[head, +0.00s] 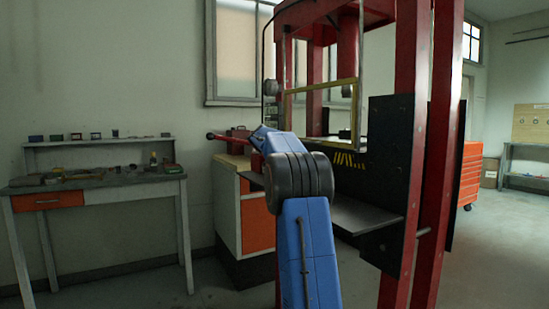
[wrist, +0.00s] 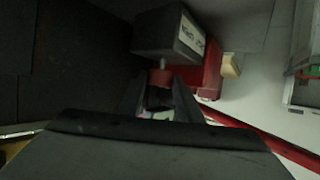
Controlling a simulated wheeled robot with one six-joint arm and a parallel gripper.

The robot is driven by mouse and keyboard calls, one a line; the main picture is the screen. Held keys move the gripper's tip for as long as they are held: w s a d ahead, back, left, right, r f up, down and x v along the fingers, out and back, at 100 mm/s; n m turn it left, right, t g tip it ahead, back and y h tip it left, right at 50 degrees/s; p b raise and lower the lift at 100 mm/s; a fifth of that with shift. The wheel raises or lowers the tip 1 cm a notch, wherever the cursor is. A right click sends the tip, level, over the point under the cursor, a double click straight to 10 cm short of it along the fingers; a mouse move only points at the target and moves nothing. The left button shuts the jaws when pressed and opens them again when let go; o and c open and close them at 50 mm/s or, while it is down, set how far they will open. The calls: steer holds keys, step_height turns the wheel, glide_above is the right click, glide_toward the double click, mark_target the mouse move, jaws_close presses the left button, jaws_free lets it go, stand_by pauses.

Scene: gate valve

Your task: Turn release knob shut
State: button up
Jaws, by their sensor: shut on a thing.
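The release knob (wrist: 161,77) is a small dark red piece on a short pale stem under a grey block with a white label, in the wrist view. My gripper (wrist: 160,94) has its two dark fingers on either side of the knob and is shut on it. The fingers hide part of the knob, and its turn angle cannot be told. In the head view my blue arm hides the gripper and the knob.
A red pump body (wrist: 211,72) stands beside the knob. A red handle (head: 228,138) sticks out to the left above an orange-fronted cabinet (head: 257,222). The tall red press frame (head: 408,150) stands close on the right. A workbench (head: 95,183) is at left.

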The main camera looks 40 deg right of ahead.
steer(key=shift+w+f+m+g+h, duration=0.15)
steer(key=shift+m+g+h, duration=0.15)
steer(key=shift+m+g, duration=0.15)
steer(key=o, duration=1)
steer(key=shift+o, duration=0.2)
steer(key=shift+a, duration=0.1)
steer(key=v, duration=1.7)
steer(key=shift+a, duration=0.15)
